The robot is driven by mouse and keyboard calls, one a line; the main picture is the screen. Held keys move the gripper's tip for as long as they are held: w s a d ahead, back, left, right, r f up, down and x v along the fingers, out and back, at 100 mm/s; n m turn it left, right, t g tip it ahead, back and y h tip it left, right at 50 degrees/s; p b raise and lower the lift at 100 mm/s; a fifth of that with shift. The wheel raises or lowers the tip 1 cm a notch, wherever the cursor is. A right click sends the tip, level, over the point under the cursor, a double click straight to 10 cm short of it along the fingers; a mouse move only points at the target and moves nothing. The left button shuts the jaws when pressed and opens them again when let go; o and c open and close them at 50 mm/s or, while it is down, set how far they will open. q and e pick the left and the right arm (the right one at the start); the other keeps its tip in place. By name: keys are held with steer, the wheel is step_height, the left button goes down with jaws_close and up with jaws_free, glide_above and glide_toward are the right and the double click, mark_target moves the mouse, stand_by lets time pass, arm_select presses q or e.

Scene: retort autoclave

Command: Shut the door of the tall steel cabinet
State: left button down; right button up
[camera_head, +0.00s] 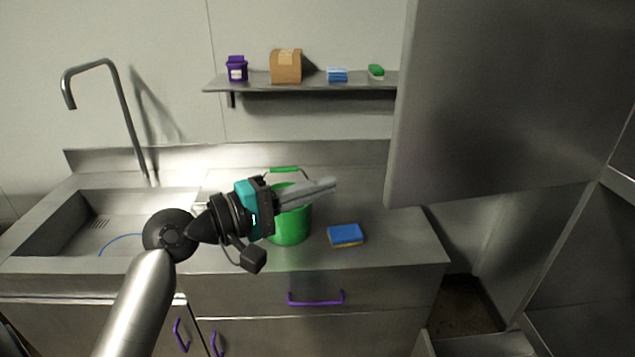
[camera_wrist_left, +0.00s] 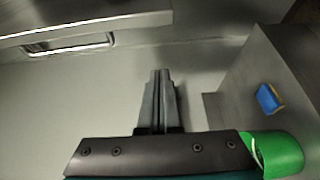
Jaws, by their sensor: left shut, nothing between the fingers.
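The tall steel cabinet's door is a large grey panel (camera_head: 500,100) at the upper right of the head view. It stands open, swung out over the right end of the counter. The cabinet body (camera_head: 590,265) is at the right edge, partly cut off. My left gripper (camera_head: 334,184) is shut and empty, above the counter by the green bucket, left of the door and apart from it. The left wrist view shows its closed fingers (camera_wrist_left: 161,75) in front of a broad grey surface. A metal bar handle (camera_wrist_left: 70,45) shows there at upper left; I cannot tell what it belongs to.
A green bucket (camera_head: 291,226) and a blue-and-yellow sponge (camera_head: 345,235) stand on the steel counter (camera_head: 395,250). A sink with a tall faucet (camera_head: 118,105) is at left. A wall shelf (camera_head: 260,85) holds a purple tub, a cardboard box and sponges.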

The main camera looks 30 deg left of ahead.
arm_select(q)
steer(key=w+d+p, duration=0.3)
steer(key=w+d, duration=0.1)
steer(key=d, duration=0.2)
steer(key=shift+d, duration=0.25)
steer(key=shift+w, duration=0.1)
steer(key=shift+f, duration=0.1)
stand_by(0.4)
